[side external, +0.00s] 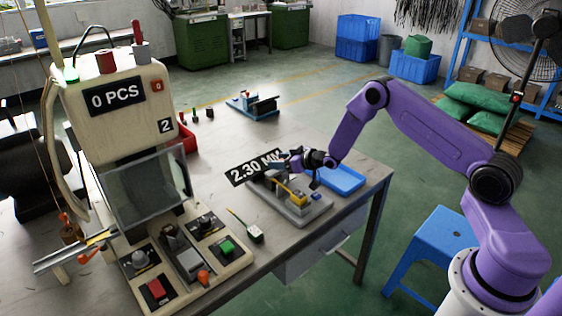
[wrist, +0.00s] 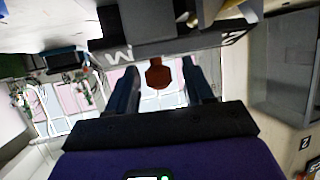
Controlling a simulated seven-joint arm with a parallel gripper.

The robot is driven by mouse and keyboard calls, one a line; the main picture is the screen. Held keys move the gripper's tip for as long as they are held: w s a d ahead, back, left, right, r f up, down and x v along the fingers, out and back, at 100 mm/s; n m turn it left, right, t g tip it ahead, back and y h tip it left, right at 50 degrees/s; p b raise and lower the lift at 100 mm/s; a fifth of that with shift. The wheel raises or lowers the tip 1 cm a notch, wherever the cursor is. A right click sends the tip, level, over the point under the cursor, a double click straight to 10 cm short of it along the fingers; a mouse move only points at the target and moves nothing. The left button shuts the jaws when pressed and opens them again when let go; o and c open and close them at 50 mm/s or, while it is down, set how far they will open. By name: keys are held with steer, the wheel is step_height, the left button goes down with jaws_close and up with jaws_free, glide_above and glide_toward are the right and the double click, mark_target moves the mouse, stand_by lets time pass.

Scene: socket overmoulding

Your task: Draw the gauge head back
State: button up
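The gauge (side external: 290,207) is a grey bench fixture with a yellow part (side external: 291,193) on it. Its black readout (side external: 254,168) shows 2.30 MM in white. My gripper (side external: 294,163) is at the top of the gauge, beside the readout, and partly hides the head in the side view. In the wrist view my gripper (wrist: 160,85) has its two dark fingers apart. A reddish-brown faceted knob (wrist: 158,74) shows between them, with a visible gap on each side. How far the fingers are from the knob in depth is unclear.
A blue tray (side external: 344,180) lies right of the gauge near the table edge. A green-handled tool (side external: 254,232) lies to its left. The press machine (side external: 115,100) with its button panel stands at the left. Bare tabletop (side external: 225,150) lies behind the gauge.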

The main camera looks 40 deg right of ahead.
jaws_close()
steer(key=shift+d, duration=2.45)
steer(key=shift+o, duration=0.6)
jaws_free()
steer(key=shift+d, duration=0.1)
steer(key=shift+a, duration=0.2)
steer(key=v, duration=1.7)
steer(key=shift+s, duration=0.2)
